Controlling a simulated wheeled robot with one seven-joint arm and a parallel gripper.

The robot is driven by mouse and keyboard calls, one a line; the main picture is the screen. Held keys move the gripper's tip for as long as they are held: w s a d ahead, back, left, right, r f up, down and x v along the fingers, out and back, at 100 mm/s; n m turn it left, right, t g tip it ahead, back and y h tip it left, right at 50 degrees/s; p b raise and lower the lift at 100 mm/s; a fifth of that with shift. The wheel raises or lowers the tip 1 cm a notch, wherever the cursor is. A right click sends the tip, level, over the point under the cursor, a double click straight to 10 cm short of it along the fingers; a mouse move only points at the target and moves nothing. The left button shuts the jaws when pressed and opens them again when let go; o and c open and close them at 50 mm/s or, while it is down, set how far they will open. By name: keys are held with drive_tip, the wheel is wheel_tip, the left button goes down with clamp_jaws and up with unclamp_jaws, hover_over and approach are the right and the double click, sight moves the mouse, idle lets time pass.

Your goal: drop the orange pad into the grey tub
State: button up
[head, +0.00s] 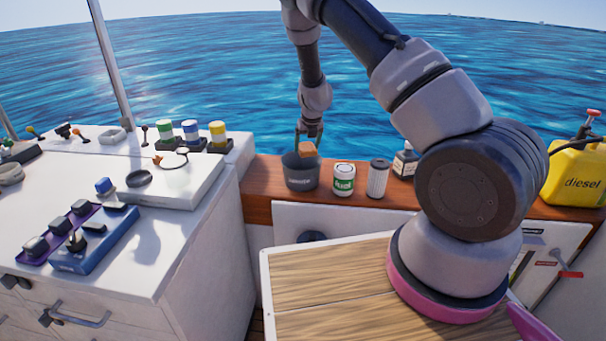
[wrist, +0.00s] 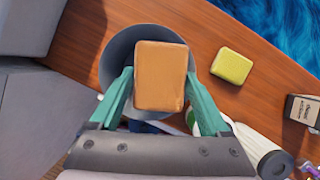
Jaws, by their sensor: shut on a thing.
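The orange pad (wrist: 160,76) is between the green fingers of my gripper (wrist: 159,92) in the wrist view. My gripper is shut on it. The grey tub (wrist: 118,52) lies beneath the pad in the wrist view, with its rim showing around the pad's left and top. In the head view the tub (head: 301,178) stands on the wooden ledge, and the pad (head: 308,149) shows at its rim, below my gripper (head: 309,138). How far the pad is above the tub's bottom is hidden.
A yellow-green pad (wrist: 232,67) lies on the ledge right of the tub. A yellow diesel can (head: 577,176) is far right.

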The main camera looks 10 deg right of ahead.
drive_tip(key=shift+f, duration=1.5)
drive_tip(key=o, duration=1.2)
drive_tip(key=shift+c, duration=0.2)
drive_tip(key=s+r+n+y, duration=0.1)
drive_tip(key=s+r+n, duration=0.45)
drive_tip(key=r, duration=0.65)
drive_tip(key=s+r+n+y, duration=0.2)
drive_tip(key=s+r+n, duration=0.3)
drive_tip(key=r, duration=0.6)
drive_tip(key=s+r+n+y, duration=0.1)
drive_tip(key=s+r+n, duration=0.3)
drive_tip(key=s+r, duration=0.55)
drive_tip(key=s+d+r+n+t+h, duration=0.1)
drive_tip(key=s+d+r+n, duration=0.1)
drive_tip(key=s+r+n, duration=0.4)
drive_tip(key=s+d+r+n+t+h, duration=0.1)
drive_tip(key=s+d+r+n, duration=0.2)
drive_tip(key=s+n, duration=0.7)
drive_tip(key=s+r, duration=0.2)
drive_tip(key=s, duration=0.1)
drive_tip(key=shift+s+d+r+n+t, duration=0.3)
drive_tip(key=shift+s+d+r+n, duration=0.05)
